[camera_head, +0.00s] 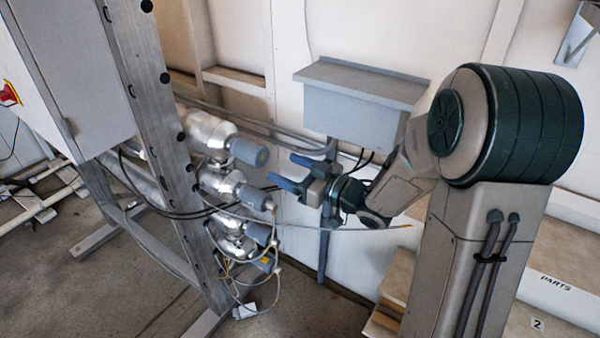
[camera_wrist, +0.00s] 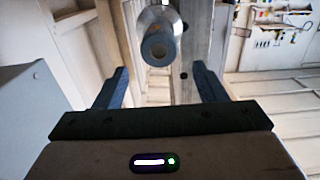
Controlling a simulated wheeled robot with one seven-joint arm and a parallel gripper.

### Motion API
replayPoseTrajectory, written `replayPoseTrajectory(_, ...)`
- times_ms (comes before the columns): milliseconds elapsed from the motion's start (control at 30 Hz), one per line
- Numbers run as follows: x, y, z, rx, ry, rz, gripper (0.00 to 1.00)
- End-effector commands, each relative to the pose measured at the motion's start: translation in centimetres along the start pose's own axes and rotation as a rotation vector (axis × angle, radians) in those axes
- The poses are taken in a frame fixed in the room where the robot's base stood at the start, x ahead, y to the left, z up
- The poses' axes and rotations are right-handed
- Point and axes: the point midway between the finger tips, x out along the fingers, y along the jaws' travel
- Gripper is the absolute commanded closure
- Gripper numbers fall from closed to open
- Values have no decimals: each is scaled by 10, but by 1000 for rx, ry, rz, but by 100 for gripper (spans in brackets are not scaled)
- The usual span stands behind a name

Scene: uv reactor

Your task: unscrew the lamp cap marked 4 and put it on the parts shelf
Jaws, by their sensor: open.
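Grey-blue lamp caps stick out from silvery housings on the steel frame in the head view: an upper one (camera_head: 250,152), a middle one (camera_head: 257,198) and a lower one (camera_head: 261,233). I cannot read a 4 on any of them. My gripper (camera_head: 287,172) is open and empty, its fingers pointing left towards the caps, apart from them. In the wrist view, a round cap end (camera_wrist: 157,49) shows beyond and between the open fingers (camera_wrist: 161,84). The parts shelf (camera_head: 555,283), lettered PARTS, is at the lower right, partly hidden by my arm's column.
A grey wall box (camera_head: 360,100) hangs behind my gripper, with a post below it. Loose cables (camera_head: 225,212) run around the lower caps. A steel upright (camera_head: 160,130) and a white cabinet (camera_head: 70,90) stand at left. A label 2 (camera_head: 538,324) shows at lower right.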

Motion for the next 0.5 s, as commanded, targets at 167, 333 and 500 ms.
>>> replayPoseTrajectory(167,22,-1,1,0,0,-3,35)
replayPoseTrajectory(333,43,0,1,0,0,-2,35)
replayPoseTrajectory(500,64,0,1,-1,0,-2,35)
